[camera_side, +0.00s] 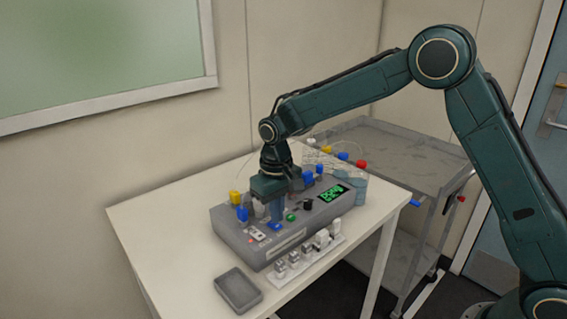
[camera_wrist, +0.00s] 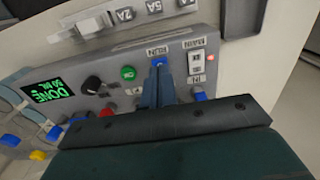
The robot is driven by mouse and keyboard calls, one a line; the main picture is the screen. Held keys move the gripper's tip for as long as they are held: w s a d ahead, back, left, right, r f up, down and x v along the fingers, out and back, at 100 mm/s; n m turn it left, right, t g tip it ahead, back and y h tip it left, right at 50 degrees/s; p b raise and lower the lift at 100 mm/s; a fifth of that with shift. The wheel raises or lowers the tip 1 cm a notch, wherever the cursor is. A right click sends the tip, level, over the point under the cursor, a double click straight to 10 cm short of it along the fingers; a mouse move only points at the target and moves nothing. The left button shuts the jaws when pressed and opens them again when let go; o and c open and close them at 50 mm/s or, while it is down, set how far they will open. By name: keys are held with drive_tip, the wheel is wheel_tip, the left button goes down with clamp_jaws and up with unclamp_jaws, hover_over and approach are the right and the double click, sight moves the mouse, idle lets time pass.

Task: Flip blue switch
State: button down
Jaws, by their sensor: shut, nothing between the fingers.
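The blue switch (camera_wrist: 158,62) sits on the grey control panel (camera_wrist: 125,58) beside the label RUN in the wrist view. It also shows small in the side view (camera_side: 275,227) on the front of the bioreactor unit (camera_side: 232,233). My gripper (camera_wrist: 157,80) is shut and empty, with its blue-grey fingers pointing at the switch. The fingertips are at or very near the switch; I cannot tell whether they touch. In the side view my gripper (camera_side: 277,216) reaches down over the panel. Which way the switch is tipped cannot be made out.
A green button (camera_wrist: 128,73), a black knob (camera_wrist: 92,85), a lit DONE display (camera_wrist: 48,94) and a white MAIN switch (camera_wrist: 195,62) flank the blue switch. A grey tray (camera_side: 238,291) and a row of small modules (camera_side: 295,262) lie before the unit.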

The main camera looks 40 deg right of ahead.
sight(278, 226)
drive_tip(key=shift+f, duration=1)
idle(0.8)
drive_tip(key=shift+r, duration=3.55)
drive_tip(key=shift+r, duration=0.1)
